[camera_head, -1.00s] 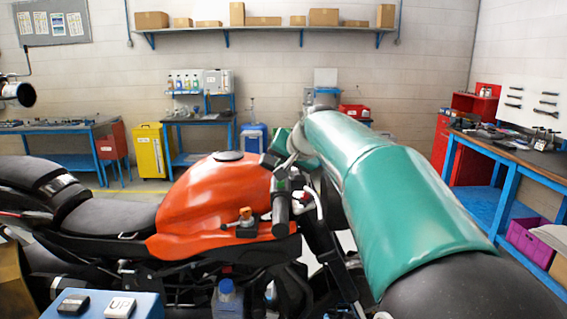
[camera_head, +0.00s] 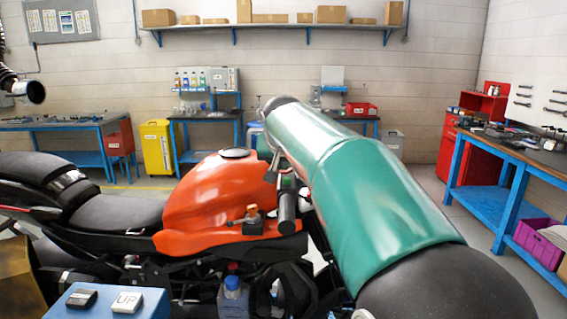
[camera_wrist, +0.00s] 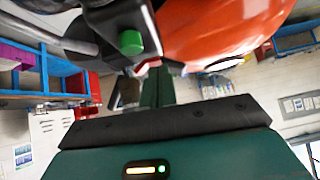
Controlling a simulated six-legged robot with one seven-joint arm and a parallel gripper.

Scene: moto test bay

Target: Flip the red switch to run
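An orange-red motorcycle (camera_head: 215,195) stands side-on in front of me. Its near handlebar grip (camera_head: 287,207) is black and sits just left of my green arm. In the wrist view a black switch housing (camera_wrist: 112,32) with a round green button (camera_wrist: 131,42) is at the upper left. A small red and white bit shows below it against the orange tank (camera_wrist: 210,28); I cannot tell whether it is the red switch. My gripper (camera_wrist: 157,88) shows as a narrow green part beyond its dark-edged body, just below the housing. Its opening is unclear. In the head view my arm hides it.
A blue box (camera_head: 105,303) with a dark button and a white "UP" button is at the lower left. A blue bottle (camera_head: 233,298) stands low by the motorcycle. A workbench (camera_head: 525,160) is at the right. Open floor lies between bike and bench.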

